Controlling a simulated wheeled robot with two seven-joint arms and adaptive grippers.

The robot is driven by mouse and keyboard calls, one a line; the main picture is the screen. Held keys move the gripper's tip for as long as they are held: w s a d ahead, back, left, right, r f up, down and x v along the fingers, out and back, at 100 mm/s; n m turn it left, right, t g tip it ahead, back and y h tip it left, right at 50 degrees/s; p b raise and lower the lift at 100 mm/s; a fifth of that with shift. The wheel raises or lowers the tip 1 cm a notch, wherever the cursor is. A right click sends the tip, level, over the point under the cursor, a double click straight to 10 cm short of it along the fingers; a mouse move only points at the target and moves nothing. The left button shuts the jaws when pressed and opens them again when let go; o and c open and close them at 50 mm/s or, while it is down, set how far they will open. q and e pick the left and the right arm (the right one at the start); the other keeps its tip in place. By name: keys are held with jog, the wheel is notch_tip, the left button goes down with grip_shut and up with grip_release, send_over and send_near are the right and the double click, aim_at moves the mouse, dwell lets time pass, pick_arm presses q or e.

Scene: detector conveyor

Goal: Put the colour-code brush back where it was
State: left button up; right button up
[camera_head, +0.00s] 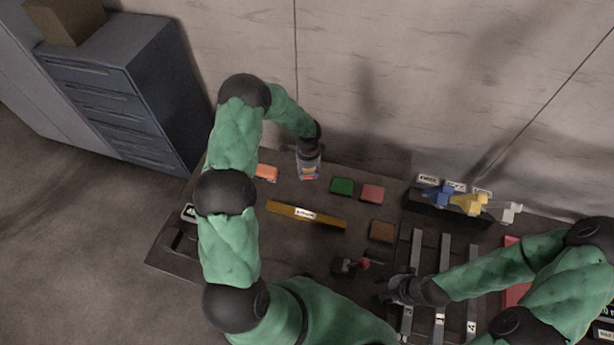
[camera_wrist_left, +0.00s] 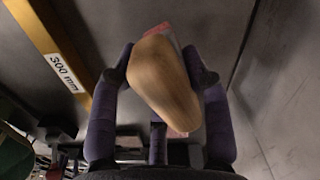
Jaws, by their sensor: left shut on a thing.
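My left gripper (camera_head: 309,172) is near the table's back edge, between the orange block and the green block. In the left wrist view (camera_wrist_left: 160,75) its fingers are shut on a rounded wooden piece, which I take to be the brush (camera_wrist_left: 165,85). Pinkish-red parts show past both ends of the wood; I cannot tell if they belong to the brush or lie under it. Its bristles are hidden. My right gripper (camera_head: 392,291) is low over the table beside the grey bars; its fingers are too small and dark to read.
An orange block (camera_head: 266,172), green block (camera_head: 342,186), pink-red block (camera_head: 372,193) and brown block (camera_head: 381,231) lie on the dark table (camera_head: 330,215). A yellow 300 mm bar (camera_head: 275,209) lies in front. A black holder (camera_head: 432,211) with blue and yellow items stands right. The wall is close behind.

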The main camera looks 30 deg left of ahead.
aim_at(307, 176)
pick_arm(q)
jog(key=f, duration=0.1)
jog(key=f+b, duration=0.1)
jog(key=f, duration=0.1)
jog(key=shift+a+f, duration=0.2)
jog(key=shift+a, duration=0.15)
pick_arm(e)
jog(key=shift+f, duration=0.75)
pick_arm(q)
jog(key=shift+f, duration=0.2)
jog(key=shift+f+b, duration=0.1)
jog(key=shift+b, duration=0.25)
pick_arm(e)
jog(key=shift+f, duration=0.15)
pick_arm(q)
jog(key=o, duration=1.2)
